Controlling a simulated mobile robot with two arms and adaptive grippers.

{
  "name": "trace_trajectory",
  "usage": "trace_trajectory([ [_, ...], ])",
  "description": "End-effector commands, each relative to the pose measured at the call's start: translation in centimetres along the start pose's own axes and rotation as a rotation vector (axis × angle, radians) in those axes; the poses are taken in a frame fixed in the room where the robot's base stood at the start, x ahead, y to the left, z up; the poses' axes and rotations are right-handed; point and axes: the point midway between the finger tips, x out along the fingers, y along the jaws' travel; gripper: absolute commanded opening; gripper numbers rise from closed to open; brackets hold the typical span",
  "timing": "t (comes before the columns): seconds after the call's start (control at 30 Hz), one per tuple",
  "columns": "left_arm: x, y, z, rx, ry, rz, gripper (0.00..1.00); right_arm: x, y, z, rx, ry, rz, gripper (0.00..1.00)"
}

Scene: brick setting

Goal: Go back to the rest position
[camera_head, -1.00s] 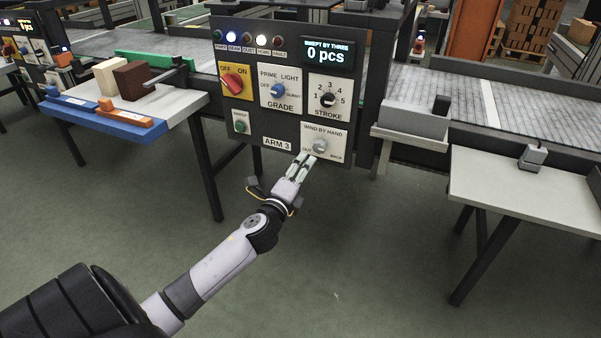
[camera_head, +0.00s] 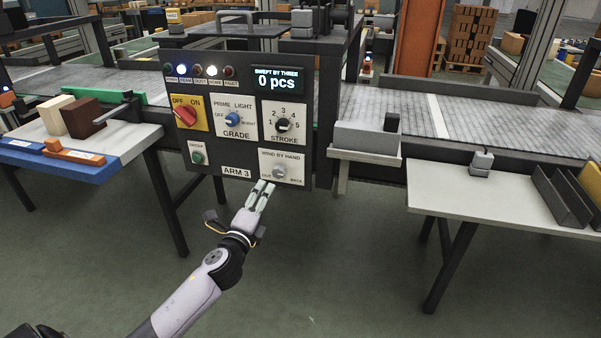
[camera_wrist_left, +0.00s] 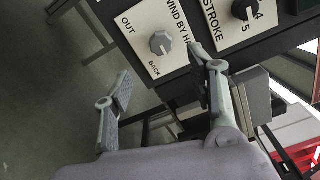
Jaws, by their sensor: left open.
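My left gripper (camera_head: 260,195) is open and empty, just below and in front of the lower right part of the dark control panel (camera_head: 240,150). In the left wrist view its two fingers (camera_wrist_left: 160,98) stand apart. The grey "wind by hand" knob (camera_head: 279,171) is near the fingertips; in the left wrist view it (camera_wrist_left: 160,43) lies beyond them with a visible gap and nothing held. My right gripper is not in view.
A table with a blue edge (camera_head: 70,172) at the left holds a dark brown block (camera_head: 85,118) and a cream block (camera_head: 54,115). A white table (camera_head: 480,207) stands at the right. A conveyor (camera_head: 390,105) runs behind the panel. The green floor in front is open.

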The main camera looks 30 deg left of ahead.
Motion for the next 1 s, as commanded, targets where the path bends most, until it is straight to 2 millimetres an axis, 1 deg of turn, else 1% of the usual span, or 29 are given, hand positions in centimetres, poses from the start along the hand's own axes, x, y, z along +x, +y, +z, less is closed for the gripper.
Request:
trace_trajectory([
  [0.17, 0.0, 0.2, -0.1, -0.004, 0.0, 0.004, 0.52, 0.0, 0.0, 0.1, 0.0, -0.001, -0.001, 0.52],
  [0.23, -0.2, 1.2, -0.3, -0.029, 0.0, 0.028, 0.52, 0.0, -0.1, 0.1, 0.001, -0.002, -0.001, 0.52],
  [0.27, -0.4, 2.1, -0.5, -0.049, 0.0, 0.047, 0.52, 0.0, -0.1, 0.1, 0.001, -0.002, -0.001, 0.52],
  [0.37, -1.5, 6.7, -1.7, -0.155, -0.006, 0.152, 0.52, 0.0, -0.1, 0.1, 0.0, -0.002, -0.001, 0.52],
  [0.4, -2.2, 9.2, -2.4, -0.215, -0.013, 0.211, 0.52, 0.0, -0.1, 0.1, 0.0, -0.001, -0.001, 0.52],
  [0.47, -3.8, 13.2, -3.6, -0.313, -0.029, 0.308, 0.52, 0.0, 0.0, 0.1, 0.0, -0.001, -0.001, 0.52],
  [0.5, -5.1, 15.9, -4.5, -0.38, -0.043, 0.377, 0.52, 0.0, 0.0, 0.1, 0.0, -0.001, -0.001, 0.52],
  [0.57, -7.2, 19.8, -5.9, -0.477, -0.07, 0.476, 0.52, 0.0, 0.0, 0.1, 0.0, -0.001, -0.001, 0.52],
  [0.6, -8.8, 22.2, -6.9, -0.539, -0.091, 0.543, 0.52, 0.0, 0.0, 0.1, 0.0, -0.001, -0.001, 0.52],
  [0.67, -11.5, 25.7, -8.5, -0.628, -0.126, 0.642, 0.52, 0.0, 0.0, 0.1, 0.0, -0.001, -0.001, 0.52],
  [0.7, -13.4, 27.9, -9.6, -0.686, -0.153, 0.707, 0.52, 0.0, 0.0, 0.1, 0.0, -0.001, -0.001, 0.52],
  [0.77, -16.5, 31.0, -11.2, -0.769, -0.198, 0.805, 0.52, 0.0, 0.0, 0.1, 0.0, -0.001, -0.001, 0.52],
  [0.8, -18.6, 32.8, -12.4, -0.82, -0.23, 0.867, 0.52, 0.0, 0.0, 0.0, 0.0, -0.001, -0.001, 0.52],
  [0.87, -21.8, 35.2, -14.0, -0.891, -0.28, 0.957, 0.52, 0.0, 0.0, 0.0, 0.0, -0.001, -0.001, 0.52],
  [0.9, -23.9, 36.5, -15.0, -0.932, -0.313, 1.011, 0.52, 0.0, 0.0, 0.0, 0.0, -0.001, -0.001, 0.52],
  [0.97, -26.7, 38.1, -16.3, -0.986, -0.36, 1.083, 0.52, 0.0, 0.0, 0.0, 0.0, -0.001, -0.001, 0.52],
  [1.0, -28.6, 39.0, -17.2, -1.018, -0.391, 1.129, 0.52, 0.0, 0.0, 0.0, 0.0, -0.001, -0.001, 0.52],
])
